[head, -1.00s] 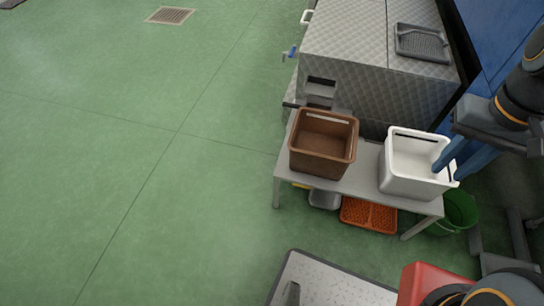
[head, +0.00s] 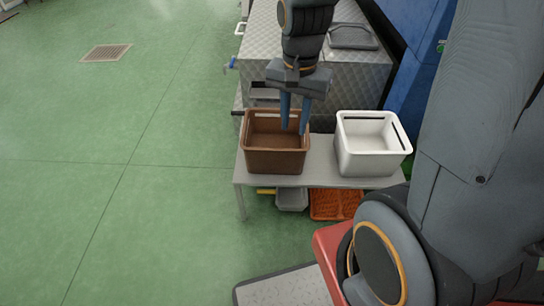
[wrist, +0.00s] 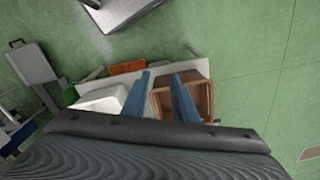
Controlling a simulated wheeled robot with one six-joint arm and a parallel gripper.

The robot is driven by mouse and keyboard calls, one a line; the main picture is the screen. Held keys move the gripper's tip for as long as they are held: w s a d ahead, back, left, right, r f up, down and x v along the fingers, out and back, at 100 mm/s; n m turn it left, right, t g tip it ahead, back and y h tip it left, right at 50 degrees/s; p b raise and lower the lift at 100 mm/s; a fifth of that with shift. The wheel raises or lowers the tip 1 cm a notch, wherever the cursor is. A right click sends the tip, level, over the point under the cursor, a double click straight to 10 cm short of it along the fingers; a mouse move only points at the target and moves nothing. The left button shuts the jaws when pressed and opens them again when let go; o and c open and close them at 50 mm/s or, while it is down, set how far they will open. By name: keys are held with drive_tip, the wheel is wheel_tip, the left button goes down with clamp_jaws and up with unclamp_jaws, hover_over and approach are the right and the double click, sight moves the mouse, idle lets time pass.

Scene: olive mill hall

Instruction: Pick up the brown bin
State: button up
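The brown bin (head: 277,161) stands upright on a light bench (head: 322,176), at the left end of its top. It has an open top and a slot in its rim. My gripper (head: 294,129) is open and points down over the right part of the bin, with nothing between its blue fingers. In the wrist view, one finger of my gripper (wrist: 162,84) overlaps the brown bin (wrist: 207,95) and the other shows beside it, toward the white bin. I cannot tell how far the fingertips are above the rim.
A white bin (head: 372,156) stands right of the brown bin, with a gap between. An orange crate (head: 335,205) and a grey tray (head: 292,199) are under the bench. A patterned metal machine (head: 345,85) stands close behind. Green floor (head: 90,180) at left is open.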

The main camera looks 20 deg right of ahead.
sight(275, 170)
drive_tip(key=w+f+m+b, duration=0.4)
drive_tip(key=w+f+b, duration=0.1)
drive_tip(key=f, duration=0.2)
drive_tip(key=w+f+m+b, duration=0.5)
drive_tip(key=f, duration=0.2)
drive_tip(key=w+f+m+b, duration=0.4)
drive_tip(key=w+f+b, duration=0.1)
drive_tip(key=f, duration=0.2)
drive_tip(key=shift+w+m, duration=0.35)
drive_tip(key=shift+m, duration=0.05)
wheel_tip(275, 170, down, 15)
drive_tip(key=b, duration=0.4)
drive_tip(key=shift+w+f, duration=0.1)
drive_tip(key=shift+w, duration=0.05)
clamp_jaws()
